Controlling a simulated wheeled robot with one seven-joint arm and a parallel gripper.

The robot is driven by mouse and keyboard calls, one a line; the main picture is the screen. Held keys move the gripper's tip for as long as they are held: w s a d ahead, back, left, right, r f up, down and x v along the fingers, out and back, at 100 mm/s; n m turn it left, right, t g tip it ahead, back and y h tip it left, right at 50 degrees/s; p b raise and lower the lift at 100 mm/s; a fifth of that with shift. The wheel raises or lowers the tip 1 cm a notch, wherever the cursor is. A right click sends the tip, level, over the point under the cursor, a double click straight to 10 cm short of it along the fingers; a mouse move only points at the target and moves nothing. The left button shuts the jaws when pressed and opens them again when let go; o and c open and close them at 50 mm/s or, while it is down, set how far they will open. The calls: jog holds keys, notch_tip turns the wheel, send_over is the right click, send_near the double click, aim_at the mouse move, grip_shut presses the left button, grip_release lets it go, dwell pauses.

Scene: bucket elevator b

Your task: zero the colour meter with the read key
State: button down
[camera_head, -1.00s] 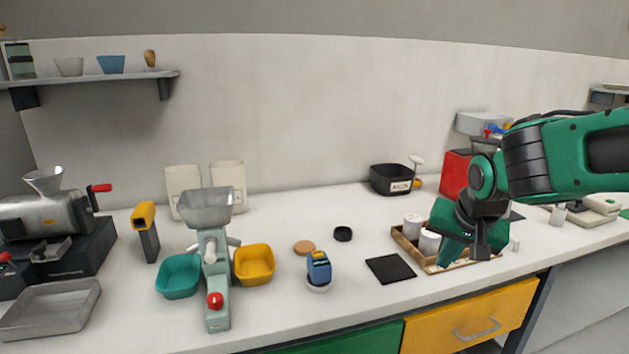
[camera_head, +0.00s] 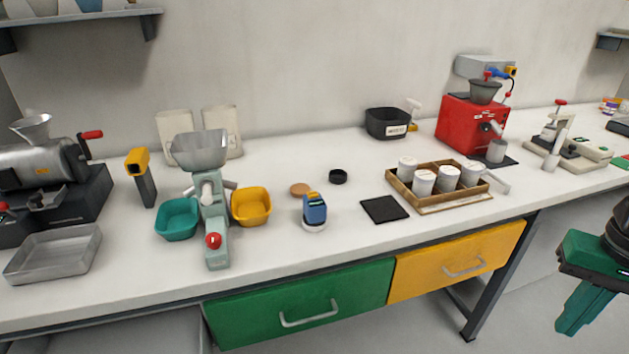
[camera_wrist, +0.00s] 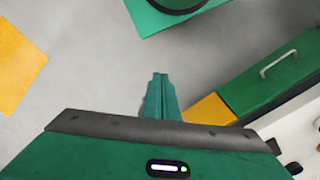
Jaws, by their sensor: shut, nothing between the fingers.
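The colour meter seems to be the small blue handheld unit (camera_head: 315,210) with a dark and yellow top. It stands upright on a round white base (camera_head: 315,226) on the bench, right of the yellow tub. Its read key is too small to make out. My gripper (camera_head: 574,326) is at the lower right, in front of the bench and below its top, far from the meter. In the wrist view its green fingers (camera_wrist: 160,78) are together, with nothing between them, over grey floor.
Near the meter are a black mat (camera_head: 384,209), a brown disc (camera_head: 300,190), a black ring (camera_head: 338,177) and a yellow tub (camera_head: 251,206). A wooden tray (camera_head: 438,205) holds several white cups. Green (camera_head: 300,308) and yellow (camera_head: 460,262) drawers front the bench.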

jog(key=shift+w+f, duration=0.25)
jog(key=shift+w, duration=0.4)
